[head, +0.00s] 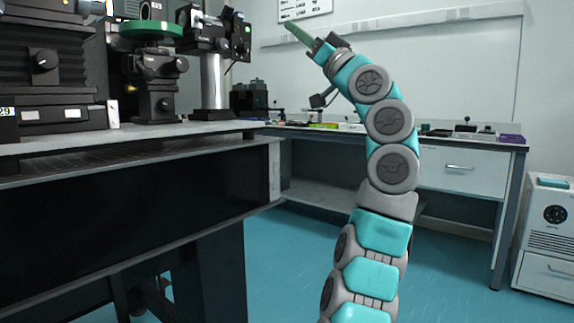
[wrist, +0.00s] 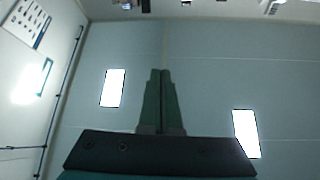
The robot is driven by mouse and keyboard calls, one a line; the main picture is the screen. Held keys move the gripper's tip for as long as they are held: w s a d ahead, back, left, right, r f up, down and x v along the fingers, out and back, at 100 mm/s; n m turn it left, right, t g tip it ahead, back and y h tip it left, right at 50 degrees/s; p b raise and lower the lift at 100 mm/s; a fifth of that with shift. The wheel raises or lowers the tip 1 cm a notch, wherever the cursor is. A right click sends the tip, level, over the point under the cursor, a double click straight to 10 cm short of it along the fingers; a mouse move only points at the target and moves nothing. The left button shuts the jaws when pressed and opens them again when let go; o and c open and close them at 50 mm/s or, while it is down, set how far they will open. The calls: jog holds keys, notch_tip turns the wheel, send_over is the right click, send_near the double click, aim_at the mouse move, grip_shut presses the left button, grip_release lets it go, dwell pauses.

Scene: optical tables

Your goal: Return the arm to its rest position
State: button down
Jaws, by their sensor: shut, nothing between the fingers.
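My arm rises in the middle of the head view, with teal and grey links. It bends over to the upper left. My gripper (head: 298,34) is at its end, high above the floor and to the right of the near optical table (head: 190,131). Its green fingers touch nothing. In the wrist view the gripper (wrist: 160,72) shows two green fingers pressed together, with nothing between them.
Optical mounts with a green disc (head: 151,29) stand on the near table at left. A long bench (head: 460,142) with small items runs along the back wall. A white cabinet unit (head: 546,240) stands at far right. Blue floor (head: 290,262) lies open between table and bench.

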jog(key=w+d+f+m+h, duration=0.3)
jog(key=w+m, duration=0.1)
jog(key=w, duration=0.3)
jog(key=w+a+f+m+g+h, duration=0.2)
jog(key=a+f+g, duration=0.2)
jog(key=f, duration=0.3)
jog(key=s+a+f+g+h, duration=0.2)
jog(key=s+f+g+h, duration=0.15)
jog(key=s+f, duration=0.85)
jog(key=s+a+f+g+h, duration=0.2)
jog(key=s+f+g, duration=0.45)
jog(key=f, duration=0.95)
jog(key=s+d+f+m+g+h, duration=0.1)
jog(key=s+d+f+g+h, duration=0.15)
jog(key=s+d+f, duration=0.6)
jog(key=s+d+f+g+h, duration=0.1)
jog(key=s+d+f+h, duration=0.2)
jog(key=s+f, duration=1)
jog(key=s+d+f+m+g+h, duration=0.1)
jog(key=s+d+f+g+h, duration=0.35)
jog(key=s, duration=1.05)
notch_tip(320, 180, up, 11)
jog(key=d+t+y+p, duration=0.2)
jog(key=p, duration=1)
jog(key=shift+w+t+p, duration=0.2)
jog(key=shift+t+p, duration=0.2)
